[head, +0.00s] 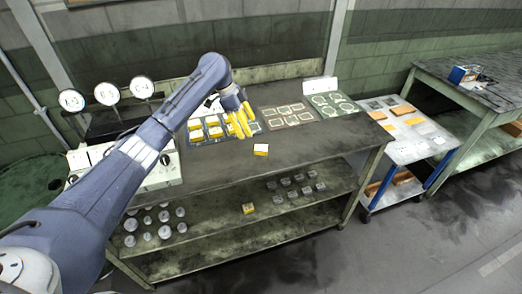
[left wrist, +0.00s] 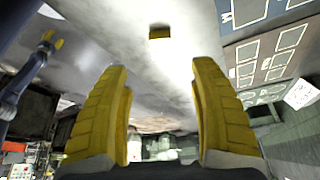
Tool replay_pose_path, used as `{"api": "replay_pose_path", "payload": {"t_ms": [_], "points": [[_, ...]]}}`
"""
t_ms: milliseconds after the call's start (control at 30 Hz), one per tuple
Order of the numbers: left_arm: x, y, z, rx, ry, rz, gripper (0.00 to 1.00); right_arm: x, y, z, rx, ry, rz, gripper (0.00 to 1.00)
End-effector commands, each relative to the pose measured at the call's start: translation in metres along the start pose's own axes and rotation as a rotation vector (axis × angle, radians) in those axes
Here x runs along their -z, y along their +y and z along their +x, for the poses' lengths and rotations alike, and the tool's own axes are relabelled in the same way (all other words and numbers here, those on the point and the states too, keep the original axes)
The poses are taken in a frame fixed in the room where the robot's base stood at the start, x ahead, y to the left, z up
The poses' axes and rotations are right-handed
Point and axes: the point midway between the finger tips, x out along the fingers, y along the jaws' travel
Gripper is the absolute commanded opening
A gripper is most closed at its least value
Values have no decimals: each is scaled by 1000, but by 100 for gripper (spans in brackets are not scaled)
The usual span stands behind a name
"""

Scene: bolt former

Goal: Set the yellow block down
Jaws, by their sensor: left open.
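A yellow block with a white top (head: 261,150) rests on the dark tabletop, apart from the other blocks. It also shows in the left wrist view (left wrist: 159,32), beyond my fingertips and clear of them. My left gripper (head: 240,128) has yellow fingers and hangs above the table, just left of and behind this block. In the left wrist view its two fingers stand wide apart with nothing between them. My right gripper (left wrist: 53,40) appears small at the left of the left wrist view, too small to judge its fingers; it is outside the head view.
A mat with several yellow-and-white blocks (head: 196,136) lies left of my left gripper. A brown mat (head: 287,115) and a green mat (head: 331,104) with outlined slots lie to the right. The front tabletop is mostly clear.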

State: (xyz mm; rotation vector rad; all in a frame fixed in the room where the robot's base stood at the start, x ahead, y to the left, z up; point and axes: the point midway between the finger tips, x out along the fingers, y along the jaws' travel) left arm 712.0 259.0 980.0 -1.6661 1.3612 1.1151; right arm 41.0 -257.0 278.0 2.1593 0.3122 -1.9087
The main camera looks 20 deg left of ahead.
Motion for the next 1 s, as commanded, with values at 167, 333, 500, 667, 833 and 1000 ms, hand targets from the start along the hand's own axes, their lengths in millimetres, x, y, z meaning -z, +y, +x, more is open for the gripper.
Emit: {"api": "replay_pose_path", "payload": {"t_ms": [167, 333, 500, 667, 833, 1000], "points": [[1, 1, 33, -2, 3, -1, 62, 0, 0, 0, 0, 0, 0, 52], [1, 0, 53, -1, 3, -1, 62, 0, 0, 0, 0, 0, 0, 52], [1, 0, 63, 0, 1, -1, 62, 0, 0, 0, 0, 0, 0, 52], [1, 0, 69, 0, 2, -1, 62, 0, 0, 0, 0, 0, 0, 52], [3, 0, 91, -2, 3, -2, 62, 0, 0, 0, 0, 0, 0, 52], [2, -1, 108, -1, 2, -2, 62, 0, 0, 0, 0, 0, 0, 52]]}}
